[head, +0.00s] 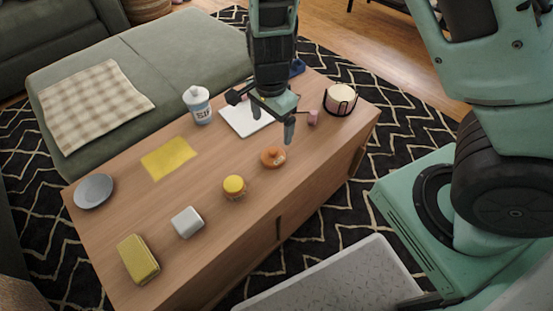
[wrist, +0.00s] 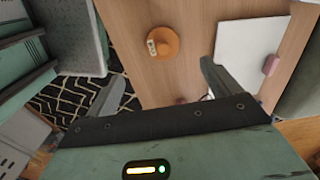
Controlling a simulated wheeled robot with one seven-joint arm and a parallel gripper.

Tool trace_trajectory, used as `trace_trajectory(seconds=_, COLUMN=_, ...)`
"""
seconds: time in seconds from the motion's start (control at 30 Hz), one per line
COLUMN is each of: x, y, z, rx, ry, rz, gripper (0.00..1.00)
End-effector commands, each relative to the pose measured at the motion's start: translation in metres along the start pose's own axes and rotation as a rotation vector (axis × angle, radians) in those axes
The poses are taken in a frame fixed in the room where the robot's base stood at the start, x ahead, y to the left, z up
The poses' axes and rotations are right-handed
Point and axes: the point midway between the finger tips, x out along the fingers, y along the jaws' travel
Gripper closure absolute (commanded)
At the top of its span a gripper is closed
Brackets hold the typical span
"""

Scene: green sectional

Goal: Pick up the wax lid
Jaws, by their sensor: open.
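A round orange piece (head: 273,157), which looks like the wax lid, lies flat on the wooden table (head: 205,238). In the wrist view it is an orange disc (wrist: 163,43) with a small pale mark on its left side, beyond my fingertips. My gripper (head: 263,118) is over the back right part of the table, above and behind the orange piece in the head view. Its two fingers are spread with nothing held between them; they also show in the wrist view (wrist: 163,78). The orange piece is apart from the fingers and fully visible.
A white pad (head: 241,118), a small pink block (head: 313,117) and a candle in a black holder (head: 340,99) are near my gripper. A yellow-topped jar (head: 234,186) stands in front left of the orange piece.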

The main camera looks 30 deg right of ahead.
Motion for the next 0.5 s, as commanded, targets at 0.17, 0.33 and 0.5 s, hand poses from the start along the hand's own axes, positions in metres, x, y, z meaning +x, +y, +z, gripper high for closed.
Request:
trace_trajectory(seconds=0.17, x=0.044, y=0.0, z=0.0, rx=0.0, ry=-0.001, rz=0.002, gripper=0.11)
trace_trajectory(seconds=0.33, x=0.065, y=0.0, z=0.0, rx=-0.001, ry=-0.001, rz=0.001, gripper=0.11)
trace_trajectory(seconds=0.5, x=0.072, y=0.0, z=-0.001, rx=-0.002, ry=-0.001, rz=0.0, gripper=0.11)
